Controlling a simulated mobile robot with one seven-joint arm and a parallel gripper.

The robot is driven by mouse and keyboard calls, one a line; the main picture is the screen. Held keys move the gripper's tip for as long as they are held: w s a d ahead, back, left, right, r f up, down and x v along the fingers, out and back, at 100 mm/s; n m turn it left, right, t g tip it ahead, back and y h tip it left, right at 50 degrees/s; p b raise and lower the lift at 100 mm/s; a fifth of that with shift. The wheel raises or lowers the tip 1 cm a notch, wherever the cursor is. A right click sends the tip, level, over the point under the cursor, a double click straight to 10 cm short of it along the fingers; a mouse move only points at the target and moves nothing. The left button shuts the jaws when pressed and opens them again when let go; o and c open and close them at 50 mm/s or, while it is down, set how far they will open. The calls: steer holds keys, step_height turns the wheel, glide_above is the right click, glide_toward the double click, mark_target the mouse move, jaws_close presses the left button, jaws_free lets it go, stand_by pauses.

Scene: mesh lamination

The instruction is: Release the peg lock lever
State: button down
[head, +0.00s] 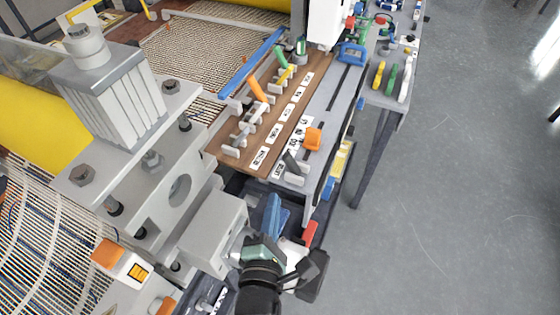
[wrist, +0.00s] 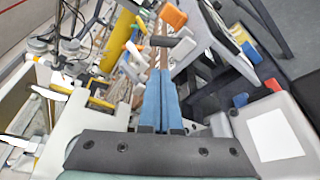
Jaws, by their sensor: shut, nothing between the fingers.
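My gripper (head: 273,207) is at the lower middle of the head view, below the near end of a brown control board. In the wrist view its two blue fingers (wrist: 161,103) lie together, shut and empty. The board (head: 219,143) carries several levers: an orange-handled one (head: 257,89), a yellow-handled one (head: 285,76) and a grey one (head: 243,127). A dark-handled lever (head: 291,163) stands at its near right corner, just beyond my fingertips and apart from them. It also shows in the wrist view (wrist: 174,44). The labels are too small to read, so I cannot tell which is the peg lock lever.
An orange block (head: 313,138) sits right of the dark lever. A grey box (head: 213,234) stands close left of my gripper, with a bolted grey machine frame (head: 155,185) beyond it. A side table (head: 391,96) holds coloured parts. Floor (head: 450,200) on the right is clear.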

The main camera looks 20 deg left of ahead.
mark_target(279, 180)
steer(key=shift+w, duration=0.1)
steer(key=shift+w+a, duration=0.1)
steer(key=shift+w, duration=0.15)
steer(key=p+x, duration=0.1)
steer(key=x, duration=0.8)
steer(key=shift+w+p, duration=0.2)
steer(key=shift+p, duration=0.1)
steer(key=shift+a+f+b, duration=0.15)
steer(key=shift+b, duration=0.7)
